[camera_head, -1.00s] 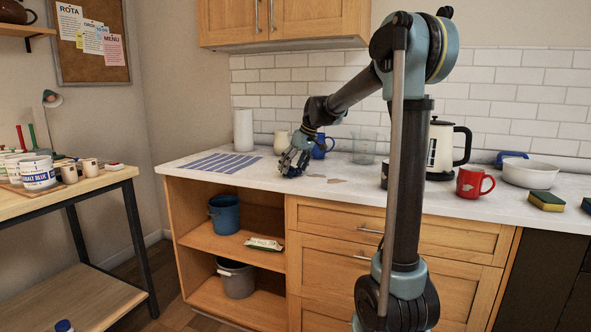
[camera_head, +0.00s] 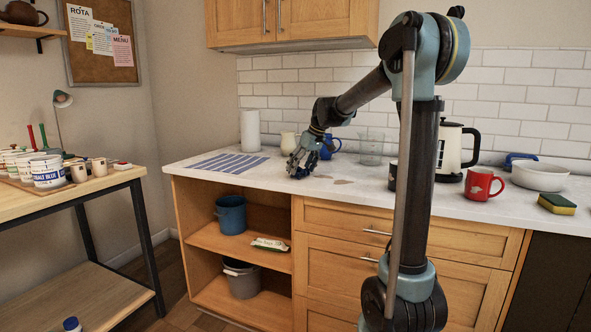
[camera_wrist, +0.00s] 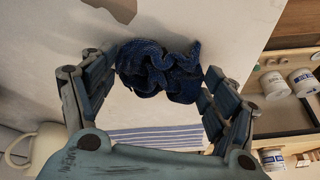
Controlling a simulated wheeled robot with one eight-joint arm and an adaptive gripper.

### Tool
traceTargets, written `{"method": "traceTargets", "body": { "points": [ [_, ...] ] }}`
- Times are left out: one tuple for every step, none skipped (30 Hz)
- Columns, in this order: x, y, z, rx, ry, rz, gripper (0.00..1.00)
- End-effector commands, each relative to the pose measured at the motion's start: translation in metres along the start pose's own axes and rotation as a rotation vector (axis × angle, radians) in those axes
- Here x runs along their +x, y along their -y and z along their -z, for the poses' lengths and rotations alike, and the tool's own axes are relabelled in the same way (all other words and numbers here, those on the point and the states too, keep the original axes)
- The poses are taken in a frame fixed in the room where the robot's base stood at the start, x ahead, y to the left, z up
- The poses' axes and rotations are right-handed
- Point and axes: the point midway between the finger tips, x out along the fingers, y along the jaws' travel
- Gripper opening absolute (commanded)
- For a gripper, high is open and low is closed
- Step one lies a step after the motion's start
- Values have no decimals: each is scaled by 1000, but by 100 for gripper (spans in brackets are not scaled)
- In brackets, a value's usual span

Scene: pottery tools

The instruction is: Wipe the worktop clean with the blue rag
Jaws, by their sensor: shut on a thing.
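The blue rag (camera_wrist: 158,70) is a dark, bunched-up knitted cloth between the fingers in the wrist view. My gripper (camera_wrist: 163,76) is shut on it, with a jointed finger on each side. In the head view, my gripper (camera_head: 298,168) is low over the left part of the white worktop (camera_head: 465,207), and the fingers mostly hide the rag. A brown stain (camera_head: 343,181) lies on the worktop just right of the gripper. In the wrist view, a brown patch (camera_wrist: 120,9) and greyish smears show beyond the rag. I cannot tell whether the rag touches the surface.
A blue-striped cloth (camera_head: 228,163) lies flat to the left. Behind stand a paper towel roll (camera_head: 250,131), a cream jug (camera_head: 289,142), a blue mug (camera_head: 328,147) and a glass beaker (camera_head: 370,148). A red mug (camera_head: 482,185), kettle (camera_head: 450,149) and sponge (camera_head: 557,204) are to the right.

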Motion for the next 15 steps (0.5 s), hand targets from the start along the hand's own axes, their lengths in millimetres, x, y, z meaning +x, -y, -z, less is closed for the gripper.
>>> {"method": "traceTargets", "body": {
  "points": [
    [-1,-2,-5,1,2,-1,69],
    [-2,-3,-7,1,2,-1,69],
    [-3,-4,-9,1,2,-1,69],
    [-4,-5,-11,2,2,-1,69],
    [-5,-6,-13,2,2,-1,69],
    [-6,-7,-15,2,2,-2,69],
    [-7,-8,-17,2,3,-1,69],
    [-8,-8,-19,2,3,-1,69],
    [-9,-9,-21,1,3,-1,69],
    [-10,-10,-23,1,3,-1,69],
    [-11,-10,-25,1,3,-1,69],
    [-12,-12,-28,2,3,-1,69],
    [-13,-12,-30,2,3,-1,69],
    [-14,-13,-31,3,3,-1,69],
    [-15,-14,-34,2,3,-1,69]
  ]
}}
